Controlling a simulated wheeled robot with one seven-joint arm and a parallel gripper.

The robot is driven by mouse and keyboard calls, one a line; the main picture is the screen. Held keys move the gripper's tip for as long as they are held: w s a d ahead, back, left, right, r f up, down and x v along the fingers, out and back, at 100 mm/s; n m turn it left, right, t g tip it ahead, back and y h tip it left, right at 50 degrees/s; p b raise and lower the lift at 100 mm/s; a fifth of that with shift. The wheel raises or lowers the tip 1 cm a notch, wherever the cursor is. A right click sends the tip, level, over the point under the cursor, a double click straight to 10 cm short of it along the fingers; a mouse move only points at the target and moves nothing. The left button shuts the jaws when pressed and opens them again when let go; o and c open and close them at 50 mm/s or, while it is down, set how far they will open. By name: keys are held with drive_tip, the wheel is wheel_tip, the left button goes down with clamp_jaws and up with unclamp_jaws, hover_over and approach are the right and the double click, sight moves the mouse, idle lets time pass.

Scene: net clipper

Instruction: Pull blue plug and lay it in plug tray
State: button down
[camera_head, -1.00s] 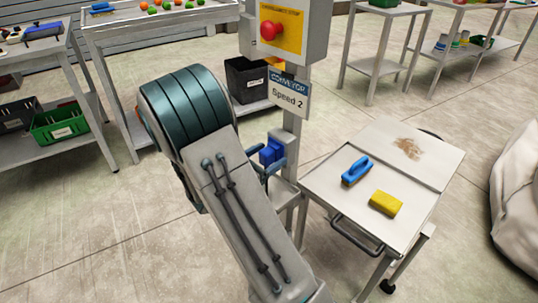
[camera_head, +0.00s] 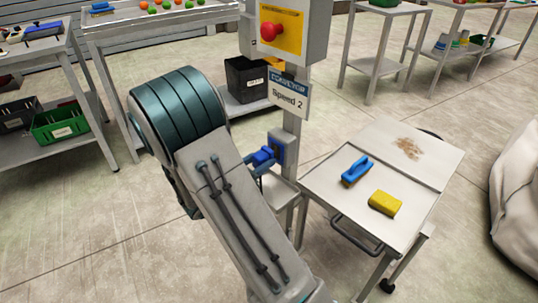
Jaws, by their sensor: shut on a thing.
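The blue plug (camera_head: 264,155) is in my gripper (camera_head: 266,159), which is shut on it, beside the grey post. The blue socket (camera_head: 279,143) on the post shows just right of and behind the plug. The plug looks drawn out to the left of the socket; whether its tip is fully clear I cannot tell. A small grey tray-like shelf (camera_head: 283,190) sits on the post below the socket, probably the plug tray. My arm hides its left part and much of the gripper.
A grey cart (camera_head: 330,185) with a blue brush (camera_head: 356,170) and a yellow sponge (camera_head: 385,203) stands close on the right. A red stop button (camera_head: 269,31) and a speed sign (camera_head: 289,94) are above the socket. Open floor lies left.

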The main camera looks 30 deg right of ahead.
sight(255, 164)
drive_tip(key=shift+p+v, duration=0.3)
drive_tip(key=shift+v, duration=1.5)
drive_tip(key=shift+d, duration=0.15)
drive_tip(key=shift+w+d, duration=0.2)
drive_tip(key=shift+d, duration=0.4)
wheel_tip(255, 164, down, 10)
drive_tip(key=b, duration=0.6)
idle(0.6)
drive_tip(key=shift+x, duration=2.45)
